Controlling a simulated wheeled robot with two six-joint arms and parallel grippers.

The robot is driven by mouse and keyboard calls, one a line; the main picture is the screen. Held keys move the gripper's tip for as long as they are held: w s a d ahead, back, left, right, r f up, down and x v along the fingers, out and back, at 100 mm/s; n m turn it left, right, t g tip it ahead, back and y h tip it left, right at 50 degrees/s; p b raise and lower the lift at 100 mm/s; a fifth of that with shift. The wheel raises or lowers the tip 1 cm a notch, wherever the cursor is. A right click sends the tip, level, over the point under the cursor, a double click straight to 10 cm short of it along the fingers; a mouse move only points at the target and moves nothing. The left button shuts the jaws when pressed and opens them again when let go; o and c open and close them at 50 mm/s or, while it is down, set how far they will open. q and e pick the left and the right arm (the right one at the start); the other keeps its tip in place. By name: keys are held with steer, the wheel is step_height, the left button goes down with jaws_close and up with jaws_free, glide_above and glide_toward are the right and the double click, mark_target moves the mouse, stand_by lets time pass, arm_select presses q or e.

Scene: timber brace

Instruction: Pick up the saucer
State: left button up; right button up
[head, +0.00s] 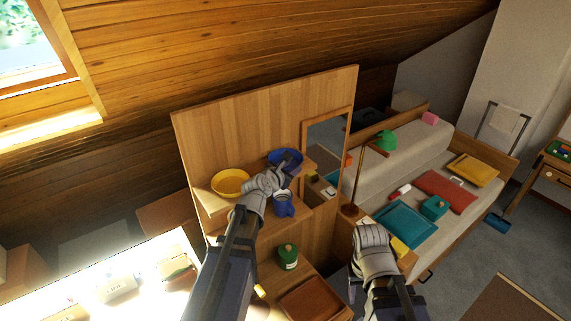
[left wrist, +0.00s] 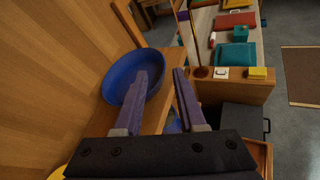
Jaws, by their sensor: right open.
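Two round dishes sit on the wooden shelf: a yellow one (head: 230,182) at the left and a blue one (head: 283,154) at the right. I cannot tell for certain which is the saucer. My left gripper (head: 288,166) is at the blue dish. In the left wrist view, the blue dish (left wrist: 122,79) has a raised rim. The left gripper's open fingers (left wrist: 161,76) reach over it, one on each side of its near right rim; contact cannot be told. My right gripper (head: 372,236) is open, above the cabinet by the bed, its fingertips hardly visible.
A blue object (head: 284,206) stands below the blue dish, partly behind my left arm. A green canister (head: 288,256) stands lower down. A tall wooden panel (head: 260,110) backs the shelf.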

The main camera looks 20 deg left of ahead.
mark_target(298, 166)
arm_select(q)
steer(key=b+x, duration=0.1)
steer(key=x, duration=0.1)
steer(key=b+x, duration=0.1)
steer(key=x, duration=0.2)
steer(key=shift+s+d+f, duration=0.1)
steer(key=shift+s+f, duration=0.1)
steer(key=shift+f, duration=0.15)
steer(key=shift+w+d+f, duration=0.1)
steer(key=shift+w, duration=0.3)
steer(key=shift+s, duration=0.1)
jaws_close()
stand_by(0.8)
